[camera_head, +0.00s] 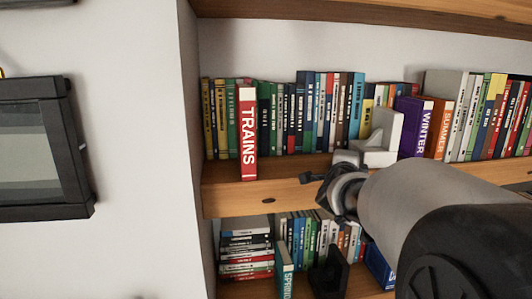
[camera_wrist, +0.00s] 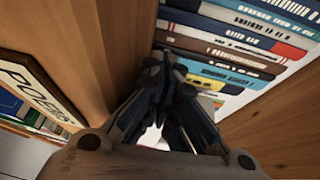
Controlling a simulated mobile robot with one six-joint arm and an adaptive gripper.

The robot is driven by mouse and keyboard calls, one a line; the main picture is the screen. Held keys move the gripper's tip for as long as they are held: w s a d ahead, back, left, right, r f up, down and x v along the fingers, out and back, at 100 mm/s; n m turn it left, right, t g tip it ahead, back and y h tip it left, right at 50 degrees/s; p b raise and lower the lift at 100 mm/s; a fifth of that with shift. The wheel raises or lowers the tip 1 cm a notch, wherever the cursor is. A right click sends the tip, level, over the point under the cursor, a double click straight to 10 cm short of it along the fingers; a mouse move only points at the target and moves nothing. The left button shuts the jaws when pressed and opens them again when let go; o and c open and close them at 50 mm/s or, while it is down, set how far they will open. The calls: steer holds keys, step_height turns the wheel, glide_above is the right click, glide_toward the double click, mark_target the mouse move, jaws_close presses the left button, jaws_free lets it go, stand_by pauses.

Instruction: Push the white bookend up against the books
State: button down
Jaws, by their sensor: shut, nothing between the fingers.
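The white bookend (camera_head: 386,127) stands upright on the upper shelf in the head view, just left of the purple WINTER book (camera_head: 412,127). Its low foot reaches left, and my wrist partly covers that area. A row of books (camera_head: 315,115) stands to its left and behind it. My gripper (camera_head: 322,181) is at the shelf's front edge, below and left of the bookend. In the wrist view my gripper (camera_wrist: 166,66) is shut and empty, its fingertips close to the books (camera_wrist: 225,55). I cannot clearly make out the bookend in the wrist view.
Below are a book stack (camera_head: 246,255) and a dark bookend-like object (camera_head: 328,272). An orange SUMMER book (camera_head: 438,128) stands right of WINTER.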

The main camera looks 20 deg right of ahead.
mark_target(371, 156)
steer(key=shift+s, duration=0.1)
stand_by(0.4)
steer(key=d+b, duration=0.2)
steer(key=b, duration=0.1)
steer(key=shift+s+d+f, duration=0.15)
steer(key=shift+s+d, duration=0.1)
steer(key=shift+s, duration=0.05)
steer(key=d+b, duration=0.2)
steer(key=b, duration=0.1)
steer(key=s+d+b, duration=0.1)
steer(key=d+b, duration=0.1)
steer(key=shift+d+b, duration=0.2)
steer(key=shift+b, duration=0.2)
steer(key=shift+s+d, duration=0.1)
steer(key=shift+d, duration=0.15)
steer(key=shift+s+d+b, duration=0.2)
steer(key=shift+d+b, duration=0.65)
steer(key=shift+b, duration=0.85)
steer(key=shift+s+d+b, duration=0.2)
steer(key=shift+d+b, duration=0.65)
steer(key=shift+b, duration=0.8)
steer(key=shift+w+a+p, duration=0.1)
steer(key=shift+a+p, duration=0.05)
steer(key=shift+p, duration=0.55)
steer(key=shift+a+p, duration=0.2)
steer(key=shift+p, duration=0.35)
